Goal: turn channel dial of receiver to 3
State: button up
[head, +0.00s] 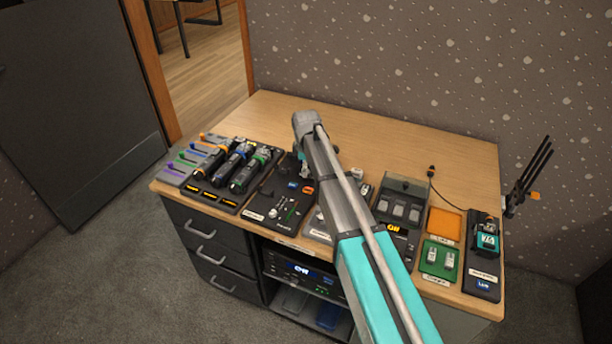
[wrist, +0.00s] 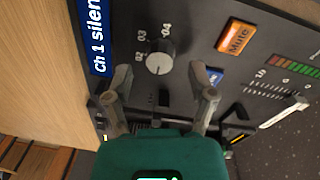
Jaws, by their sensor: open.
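The channel dial (wrist: 159,60) is a round grey knob on a dark panel, the receiver (wrist: 190,30). The labels 02, 03 and 04 show around it. A pale mark shows on the knob's lower side in the wrist view; I cannot tell which number it points at. A blue label beside the dial reads "Ch 1 silent". My gripper (wrist: 160,78) is open, with one finger to each side of the dial and nothing between them that it grips. In the head view, my gripper (head: 303,163) is over the back of the panel (head: 265,200), and the dial is hidden.
An orange Mute button (wrist: 236,37) and a fader (wrist: 284,111) with a level strip lie right of the dial. In the head view, several handheld microphones (head: 240,168) lie left of the panel. A battery tray (head: 440,259) stands right. The desk's back (head: 400,140) is clear.

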jog(key=shift+f+b, duration=0.55)
jog(key=shift+f, duration=0.3)
grip_shut()
